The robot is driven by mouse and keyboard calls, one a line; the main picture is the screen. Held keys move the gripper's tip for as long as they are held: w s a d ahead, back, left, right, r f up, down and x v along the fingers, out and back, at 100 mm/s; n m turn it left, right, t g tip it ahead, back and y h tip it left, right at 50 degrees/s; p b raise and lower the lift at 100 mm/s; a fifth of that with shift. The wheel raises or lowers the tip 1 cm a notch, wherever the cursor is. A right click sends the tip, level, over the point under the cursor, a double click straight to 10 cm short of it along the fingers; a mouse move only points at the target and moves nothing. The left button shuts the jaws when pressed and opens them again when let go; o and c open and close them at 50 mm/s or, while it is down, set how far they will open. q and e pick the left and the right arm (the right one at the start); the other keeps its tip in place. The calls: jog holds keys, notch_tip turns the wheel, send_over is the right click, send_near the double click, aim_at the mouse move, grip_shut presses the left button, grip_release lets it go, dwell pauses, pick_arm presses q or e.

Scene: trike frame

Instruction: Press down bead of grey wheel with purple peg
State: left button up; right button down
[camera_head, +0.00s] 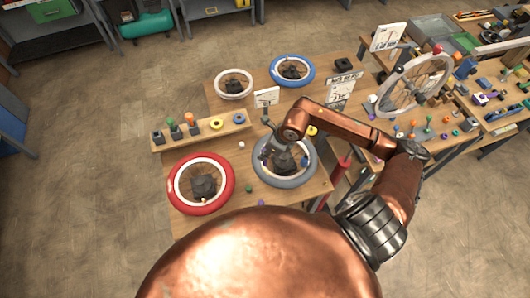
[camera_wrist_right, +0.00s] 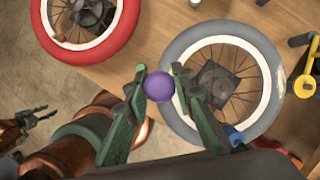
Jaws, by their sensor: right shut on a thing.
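The grey wheel (camera_head: 285,178) lies flat on the table, its tyre around a white rim with a dark hub. It also shows in the right wrist view (camera_wrist_right: 180,110). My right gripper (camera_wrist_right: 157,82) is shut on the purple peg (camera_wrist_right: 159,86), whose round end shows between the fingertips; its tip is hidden. In that view the peg lies over the left edge of the grey tyre; contact cannot be told. In the head view my right arm reaches over the wheel and hides part of it. My left gripper (camera_wrist_right: 38,118) shows open and empty at the right wrist view's left edge.
A red wheel (camera_head: 175,205) lies left of the grey one. White (camera_head: 233,72) and blue (camera_head: 292,57) wheels lie behind. A wooden peg rack (camera_head: 200,134) stands left. A small green ball (camera_head: 249,188) and purple piece (camera_head: 262,203) lie near the front edge.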

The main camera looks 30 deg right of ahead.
aim_at(265, 160)
jog(key=shift+f, duration=0.1)
dwell(0.3)
jog(key=shift+f+b, duration=2.2)
jog(key=shift+f, duration=0.05)
jog(key=shift+f+b, duration=0.7)
jog(key=shift+b, duration=0.05)
jog(key=shift+r, duration=0.15)
jog(key=shift+r+p, duration=1.35)
jog(key=shift+r, duration=1.6)
jog(key=shift+f, duration=0.1)
jog(key=shift+f+b, duration=2.2)
jog(key=shift+f, duration=0.05)
jog(key=shift+f+b, duration=0.75)
jog(key=shift+b, duration=0.05)
